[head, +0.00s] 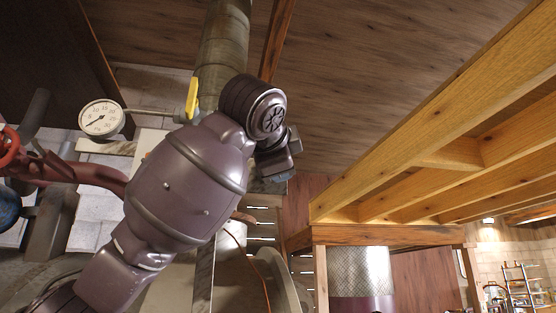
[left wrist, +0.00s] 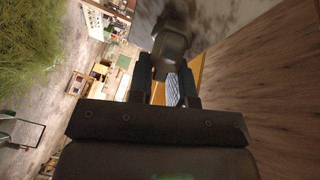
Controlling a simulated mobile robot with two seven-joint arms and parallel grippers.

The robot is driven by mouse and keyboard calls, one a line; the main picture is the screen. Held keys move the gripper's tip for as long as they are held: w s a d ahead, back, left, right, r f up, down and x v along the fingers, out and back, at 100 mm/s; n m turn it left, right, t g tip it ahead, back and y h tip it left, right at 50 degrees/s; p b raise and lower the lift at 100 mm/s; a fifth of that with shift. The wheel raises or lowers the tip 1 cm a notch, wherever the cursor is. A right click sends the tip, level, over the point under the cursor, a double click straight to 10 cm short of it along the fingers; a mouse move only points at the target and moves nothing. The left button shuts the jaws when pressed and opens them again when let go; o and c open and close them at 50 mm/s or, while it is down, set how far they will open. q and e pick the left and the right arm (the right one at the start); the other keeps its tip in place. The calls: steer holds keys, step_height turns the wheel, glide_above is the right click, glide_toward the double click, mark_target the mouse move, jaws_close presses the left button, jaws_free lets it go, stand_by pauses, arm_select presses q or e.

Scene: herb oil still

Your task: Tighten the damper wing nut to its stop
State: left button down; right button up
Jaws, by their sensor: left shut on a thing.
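My left gripper (left wrist: 168,82) shows in the left wrist view with its two dark fingers on either side of a grey metal piece (left wrist: 169,46), shut on its narrow lower end. The piece looks like the damper wing nut, with a rounded knob-like top against a blurred grey surface. In the head view my left arm comes up from the lower left across the metal flue pipe (head: 225,45). The gripper end (head: 277,165) is beside the pipe, and its fingertips and the nut are hidden there. My right gripper is in neither view.
A yellow handle (head: 192,97) sits at the pipe's left side, near a round dial gauge (head: 101,118). A red valve wheel (head: 8,147) is at the far left. Wooden beams (head: 440,115) run overhead at the right, above a patterned metal cylinder (head: 360,272).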

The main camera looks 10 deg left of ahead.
arm_select(q)
steer(key=shift+f+m+g+y, duration=0.3)
steer(key=shift+m+g, duration=0.1)
steer(key=shift+m, duration=0.3)
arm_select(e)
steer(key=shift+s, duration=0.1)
arm_select(q)
steer(key=shift+f+m, duration=0.1)
steer(key=shift+m, duration=0.3)
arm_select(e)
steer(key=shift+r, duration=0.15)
arm_select(q)
steer(key=c, duration=1.1)
jaws_free()
steer(key=shift+o, duration=0.2)
steer(key=s+r+b, duration=0.2)
steer(key=s, duration=0.8)
steer(key=shift+s+r+b, duration=0.15)
steer(key=shift+s+b, duration=0.15)
steer(key=shift+b, duration=0.05)
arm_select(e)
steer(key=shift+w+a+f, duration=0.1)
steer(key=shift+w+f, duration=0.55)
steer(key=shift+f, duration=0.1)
